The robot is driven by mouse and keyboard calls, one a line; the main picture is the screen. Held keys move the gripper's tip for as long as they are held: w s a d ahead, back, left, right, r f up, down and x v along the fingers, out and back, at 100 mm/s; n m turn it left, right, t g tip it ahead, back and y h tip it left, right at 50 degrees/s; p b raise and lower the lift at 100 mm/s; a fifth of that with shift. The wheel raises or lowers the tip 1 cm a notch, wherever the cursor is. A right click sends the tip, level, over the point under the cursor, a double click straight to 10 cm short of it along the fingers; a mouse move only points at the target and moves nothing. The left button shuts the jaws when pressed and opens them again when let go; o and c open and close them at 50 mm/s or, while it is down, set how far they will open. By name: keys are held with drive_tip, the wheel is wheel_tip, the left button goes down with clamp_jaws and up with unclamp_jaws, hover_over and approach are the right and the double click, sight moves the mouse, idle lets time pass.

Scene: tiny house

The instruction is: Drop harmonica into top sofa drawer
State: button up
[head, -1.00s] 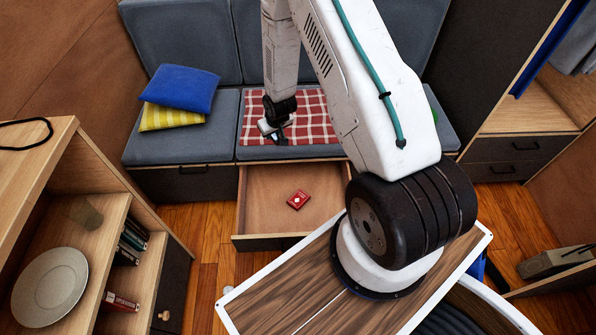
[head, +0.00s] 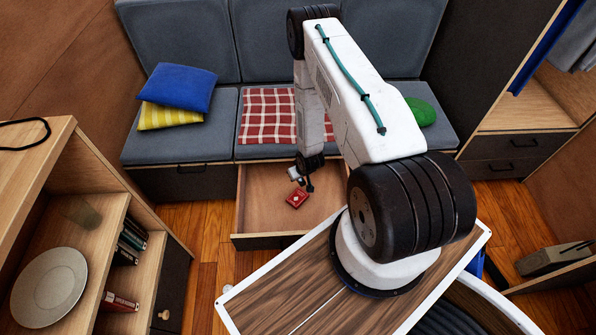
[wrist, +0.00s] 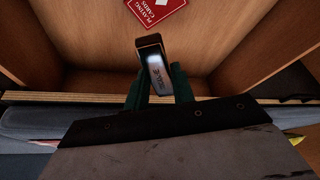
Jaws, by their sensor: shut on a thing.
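The harmonica (wrist: 154,62) is a small silver-and-dark bar, held between the two dark green fingers of my gripper (wrist: 160,84) in the wrist view. In the head view my gripper (head: 302,178) hangs over the open sofa drawer (head: 262,205), with the pale harmonica (head: 294,174) at its tip. The drawer is pulled out below the seat, and its wooden floor also fills the upper wrist view (wrist: 95,72). A red box of playing cards (head: 297,199) lies inside the drawer, close to my gripper; it also shows in the wrist view (wrist: 158,8).
The grey sofa (head: 190,138) behind the drawer carries blue and yellow cushions, a red checked cloth (head: 268,115) and a green cushion (head: 422,111). A wooden shelf with a plate (head: 49,288) stands at the left. The left part of the drawer floor is clear.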

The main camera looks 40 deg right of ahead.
sight(302, 182)
drive_tip(key=shift+f, duration=0.7)
drive_tip(key=o, duration=1.1)
drive_tip(key=shift+c, duration=0.2)
drive_tip(key=v, duration=0.6)
drive_tip(key=shift+s+r, duration=0.15)
drive_tip(key=shift+r, duration=0.1)
drive_tip(key=shift+s+r, duration=0.2)
drive_tip(key=shift+r, duration=0.35)
drive_tip(key=shift+a, duration=0.1)
drive_tip(key=shift+s, duration=0.1)
